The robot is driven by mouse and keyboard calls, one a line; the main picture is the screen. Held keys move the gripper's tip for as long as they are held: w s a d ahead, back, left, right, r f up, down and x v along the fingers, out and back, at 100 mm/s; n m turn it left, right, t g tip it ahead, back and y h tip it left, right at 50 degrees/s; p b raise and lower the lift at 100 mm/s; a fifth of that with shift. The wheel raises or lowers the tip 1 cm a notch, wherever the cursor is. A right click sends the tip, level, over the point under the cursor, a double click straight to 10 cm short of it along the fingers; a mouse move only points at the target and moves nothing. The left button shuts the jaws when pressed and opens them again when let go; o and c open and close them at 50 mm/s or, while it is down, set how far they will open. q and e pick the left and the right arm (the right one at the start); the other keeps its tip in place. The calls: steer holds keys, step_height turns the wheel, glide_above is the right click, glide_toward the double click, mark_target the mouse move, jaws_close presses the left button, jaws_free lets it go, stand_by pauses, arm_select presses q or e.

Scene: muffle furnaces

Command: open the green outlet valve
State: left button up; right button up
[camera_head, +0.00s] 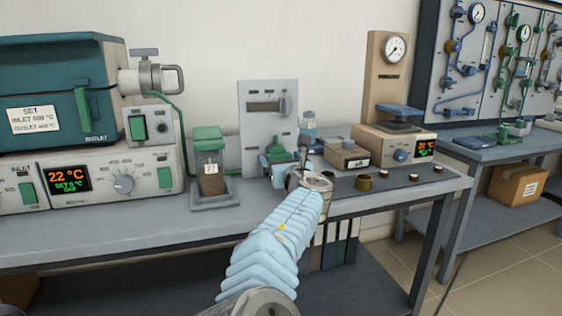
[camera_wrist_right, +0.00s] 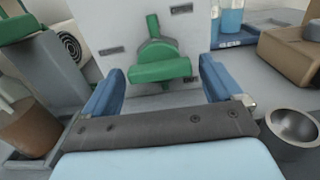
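A green valve (camera_head: 276,151) with an upright lever and a round body is mounted low on a grey upright panel (camera_head: 254,103) on the bench. In the right wrist view the green valve (camera_wrist_right: 160,63) lies ahead, between the blue fingers as seen. My right gripper (camera_head: 298,168), on a light-blue sleeved arm, is in front of the panel, at the valve's right in the head view. Its fingers (camera_wrist_right: 162,84) are spread apart with nothing between them. Contact with the valve is not visible. My left gripper is not in view.
A teal furnace (camera_head: 60,95) stands at the left, above a controller reading 22 °C (camera_head: 70,178). A metal bowl (camera_wrist_right: 290,128) and a brown box (camera_head: 346,153) are close on the right.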

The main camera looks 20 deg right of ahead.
steer(key=c, duration=0.9)
steer(key=shift+m, duration=0.3)
steer(key=m+b, duration=0.1)
steer(key=m, duration=0.3)
steer(key=shift+m+b, duration=0.35)
steer(key=shift+m, duration=0.05)
steer(key=m+b, duration=0.1)
steer(key=m, duration=0.2)
steer(key=shift+a+m, duration=0.1)
steer(key=shift+m, duration=0.2)
steer(key=m+b, duration=0.4)
steer(key=m, duration=0.2)
steer(key=shift+r+m+b, duration=0.1)
steer(key=shift+m+b, duration=0.95)
steer(key=shift+m, duration=0.45)
steer(key=shift+r, duration=0.1)
steer(key=o, duration=1.1)
steer(key=shift+c, duration=0.2)
